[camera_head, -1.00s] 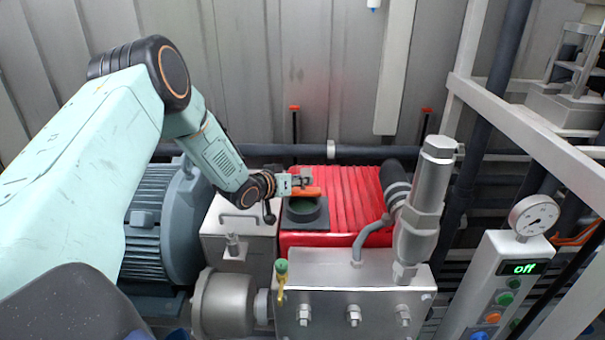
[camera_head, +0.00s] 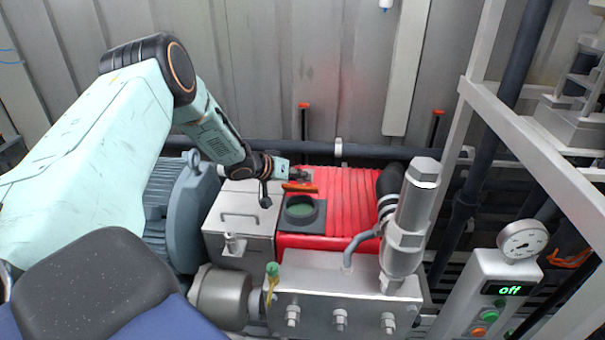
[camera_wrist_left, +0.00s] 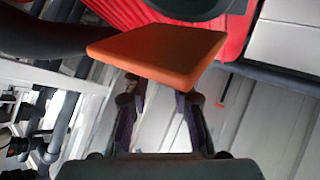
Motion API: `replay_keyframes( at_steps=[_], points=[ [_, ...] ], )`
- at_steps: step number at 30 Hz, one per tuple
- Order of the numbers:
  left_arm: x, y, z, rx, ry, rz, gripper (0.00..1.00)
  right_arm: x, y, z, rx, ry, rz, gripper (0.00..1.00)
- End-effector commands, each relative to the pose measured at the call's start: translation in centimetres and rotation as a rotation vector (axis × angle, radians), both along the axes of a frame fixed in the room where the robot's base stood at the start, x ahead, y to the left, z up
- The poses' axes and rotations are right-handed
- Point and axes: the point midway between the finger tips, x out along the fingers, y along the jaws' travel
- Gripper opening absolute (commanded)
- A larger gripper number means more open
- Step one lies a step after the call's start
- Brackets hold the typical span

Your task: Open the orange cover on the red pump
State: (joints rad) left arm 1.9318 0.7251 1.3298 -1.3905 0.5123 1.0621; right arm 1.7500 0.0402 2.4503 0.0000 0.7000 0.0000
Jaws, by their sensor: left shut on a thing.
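The red pump (camera_head: 350,205) has a ribbed red housing and stands in the middle of the head view. On its left part is a dark square port with a round collar (camera_head: 301,211), its greenish inside showing from above. The orange cover (camera_head: 300,187) is off the opening, just behind the collar; it also shows as a flat orange slab in the left wrist view (camera_wrist_left: 160,52). My left gripper (camera_head: 299,177) is shut on the cover, its fingers at the cover's near edge in the wrist view. Whether a hinge joins cover and port is hidden. My right gripper is not in view.
A steel block with bolts (camera_head: 345,290) and an upright steel cylinder (camera_head: 411,215) stand in front and to the right. A grey motor (camera_head: 190,215) is at left.

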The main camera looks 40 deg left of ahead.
Motion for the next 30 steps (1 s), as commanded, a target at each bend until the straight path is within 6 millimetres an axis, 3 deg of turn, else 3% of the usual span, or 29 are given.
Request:
replay_keyframes(
  at_steps=[1, 15, 30],
  points=[
    [0.4, -0.1, 0.9, -0.003, 0.004, -0.011, 0.00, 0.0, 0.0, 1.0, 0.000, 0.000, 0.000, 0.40],
    [1.7, 0.8, 1.1, -0.096, 0.152, -0.014, 0.00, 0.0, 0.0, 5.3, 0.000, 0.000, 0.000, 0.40],
    [2.7, 1.0, 0.8, -0.192, 0.300, -0.010, 0.00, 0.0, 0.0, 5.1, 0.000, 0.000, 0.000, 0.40]
  ],
)
